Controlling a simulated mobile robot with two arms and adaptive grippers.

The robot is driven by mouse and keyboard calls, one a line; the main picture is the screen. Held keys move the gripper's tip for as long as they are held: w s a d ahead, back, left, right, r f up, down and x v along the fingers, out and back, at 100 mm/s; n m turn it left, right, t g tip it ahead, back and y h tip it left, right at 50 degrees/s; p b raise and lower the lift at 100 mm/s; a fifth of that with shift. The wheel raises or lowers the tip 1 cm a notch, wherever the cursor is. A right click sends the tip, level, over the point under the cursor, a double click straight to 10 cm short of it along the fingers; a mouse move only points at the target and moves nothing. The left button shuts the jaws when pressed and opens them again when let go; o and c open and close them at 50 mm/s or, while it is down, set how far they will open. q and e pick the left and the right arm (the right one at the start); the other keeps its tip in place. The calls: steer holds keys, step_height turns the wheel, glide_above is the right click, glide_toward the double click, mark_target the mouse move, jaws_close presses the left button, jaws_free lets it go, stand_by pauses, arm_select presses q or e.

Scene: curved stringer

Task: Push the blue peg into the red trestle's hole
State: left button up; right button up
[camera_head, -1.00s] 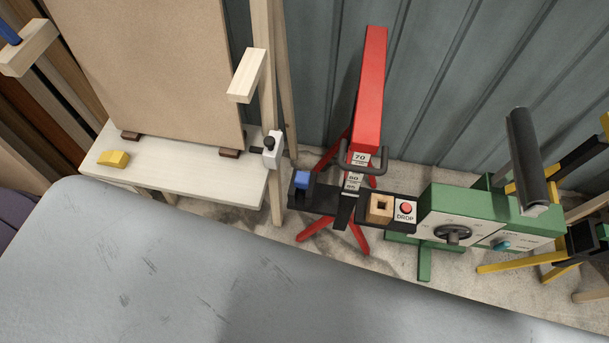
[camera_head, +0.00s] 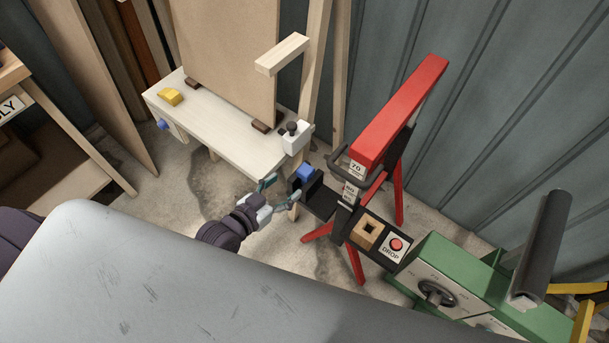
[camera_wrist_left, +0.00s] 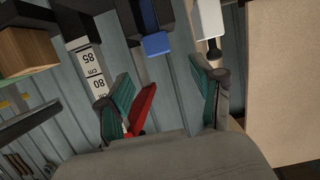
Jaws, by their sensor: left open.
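The red trestle (camera_head: 400,110) stands against the corrugated wall, with a dark bar across its post. The blue peg (camera_head: 305,172) sits at the bar's left end against a black holder; it also shows in the left wrist view (camera_wrist_left: 157,44). Height labels, such as 80 and 85 cm, mark the post (camera_wrist_left: 88,68) in that view. I cannot make out the trestle's hole. My left gripper (camera_head: 279,191) is open and empty, just left of and slightly below the peg in the head view. In the left wrist view its spread fingers (camera_wrist_left: 160,72) point towards the peg. My right gripper is not in view.
A wooden block with a square hole (camera_head: 366,232) and a red DROP button (camera_head: 396,246) sit on the bar. A green machine (camera_head: 450,278) stands at right. A pale bench (camera_head: 225,130) with a yellow block (camera_head: 169,97) and white clamp (camera_head: 296,138) is at left.

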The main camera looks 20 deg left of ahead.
mark_target(301, 174)
arm_select(q)
steer(key=x, duration=0.4)
steer(key=shift+w+d+f, duration=0.1)
steer(key=shift+w+f, duration=0.05)
steer(key=shift+w+d+f, duration=0.15)
steer(key=shift+w, duration=0.25)
steer(key=x, duration=0.4)
steer(key=shift+w+d+f+b, duration=0.15)
steer(key=shift+w+f+b, duration=0.1)
steer(key=shift+f+b, duration=0.05)
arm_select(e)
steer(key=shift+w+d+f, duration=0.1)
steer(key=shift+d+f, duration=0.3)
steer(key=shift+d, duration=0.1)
